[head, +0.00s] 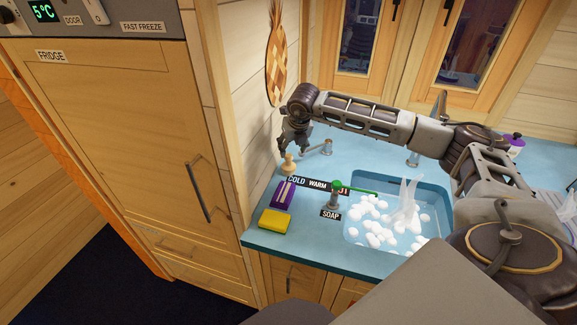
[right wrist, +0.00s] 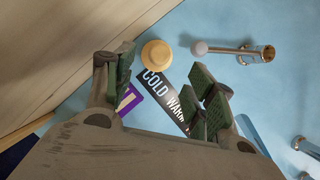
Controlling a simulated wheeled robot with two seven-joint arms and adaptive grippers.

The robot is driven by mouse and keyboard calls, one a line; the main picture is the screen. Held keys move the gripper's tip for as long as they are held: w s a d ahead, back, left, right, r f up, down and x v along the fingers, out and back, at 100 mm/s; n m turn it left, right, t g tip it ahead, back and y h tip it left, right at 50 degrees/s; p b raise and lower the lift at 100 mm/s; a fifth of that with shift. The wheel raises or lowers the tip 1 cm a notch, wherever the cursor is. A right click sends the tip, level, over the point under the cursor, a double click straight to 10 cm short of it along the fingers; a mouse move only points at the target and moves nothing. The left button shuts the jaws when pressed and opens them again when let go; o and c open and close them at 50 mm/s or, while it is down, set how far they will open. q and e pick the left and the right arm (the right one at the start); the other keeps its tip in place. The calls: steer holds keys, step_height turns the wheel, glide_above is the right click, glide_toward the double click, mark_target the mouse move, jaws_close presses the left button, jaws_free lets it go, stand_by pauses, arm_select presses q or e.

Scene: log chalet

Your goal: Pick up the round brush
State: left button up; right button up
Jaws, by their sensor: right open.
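The round brush (head: 288,165), a small pale wooden piece with a rounded knob, stands on the blue counter near the left wall. In the right wrist view, its round tan top (right wrist: 157,55) shows just beyond the gap between the fingers. My right gripper (head: 293,146) is open, above and slightly behind the brush in the head view. Its green-padded fingers (right wrist: 162,88) are spread, with nothing between them. The brush's lower part is hidden from above in the wrist view. My left gripper is not in view.
A COLD/WARM label strip (head: 318,184), a purple item (head: 283,195), a yellow sponge (head: 275,220) and a soap dispenser (head: 336,199) are close by. A metal tap lever (right wrist: 235,50) stands right of the brush. The sink (head: 437,196) holds white foam. The wooden wall is close on the left.

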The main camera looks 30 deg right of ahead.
mark_target(289, 155)
steer(key=shift+x, duration=0.95)
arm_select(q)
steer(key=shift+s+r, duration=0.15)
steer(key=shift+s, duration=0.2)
arm_select(e)
steer(key=shift+w+f, duration=0.15)
steer(key=shift+f, duration=0.25)
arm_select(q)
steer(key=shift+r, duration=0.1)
arm_select(e)
steer(key=shift+f, duration=0.1)
steer(key=shift+w+p+x, duration=0.15)
steer(key=shift+p+x, duration=0.3)
steer(key=shift+x, duration=0.5)
steer(key=shift+w+p+x, duration=0.15)
steer(key=shift+p+x, duration=0.3)
steer(key=shift+x, duration=0.45)
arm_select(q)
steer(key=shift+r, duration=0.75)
arm_select(e)
steer(key=shift+w+d+f, duration=0.1)
steer(key=shift+w+f, duration=0.1)
steer(key=shift+f, duration=0.3)
steer(key=shift+c, duration=0.3)
steer(key=c, duration=1.1)
